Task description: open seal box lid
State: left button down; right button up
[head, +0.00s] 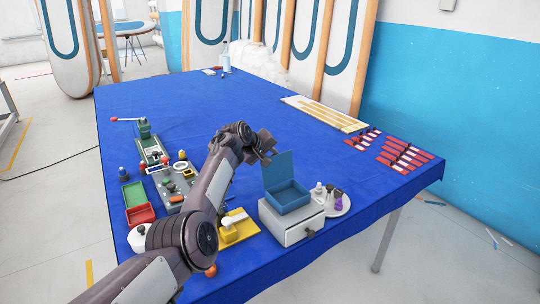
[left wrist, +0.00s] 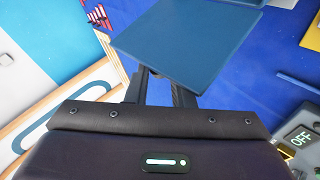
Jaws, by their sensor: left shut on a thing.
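The blue seal box (head: 288,200) sits on top of a grey-white drawer unit (head: 292,230) near the table's front edge. Its blue lid (head: 280,170) stands raised, roughly upright at the back of the box, so the inside shows. My left gripper (head: 268,156) is at the lid's upper left edge and is shut on it. In the left wrist view the lid (left wrist: 188,42) covers the ends of the gripper's dark fingers (left wrist: 160,88). My right gripper is not in view.
Small bottles (head: 330,194) stand on a white plate right of the drawer unit. A yellow device (head: 236,228) and a grey panel (head: 174,186) lie left. Red and white strips (head: 404,156) lie at the right edge. The table's (head: 200,105) far middle is clear.

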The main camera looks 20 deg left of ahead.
pick_arm(q)
jog(key=shift+w+a+r, duration=0.2)
jog(key=shift+w+a, duration=0.05)
jog(key=shift+a, duration=0.15)
jog(key=c, duration=1.6)
grip_release()
jog(key=o, duration=0.3)
jog(key=shift+a+f, duration=0.1)
jog(key=shift+f, duration=0.1)
jog(key=shift+s, duration=0.1)
jog(key=shift+b+v, duration=0.75)
jog(key=shift+v, duration=3.05)
jog(key=shift+s, duration=0.1)
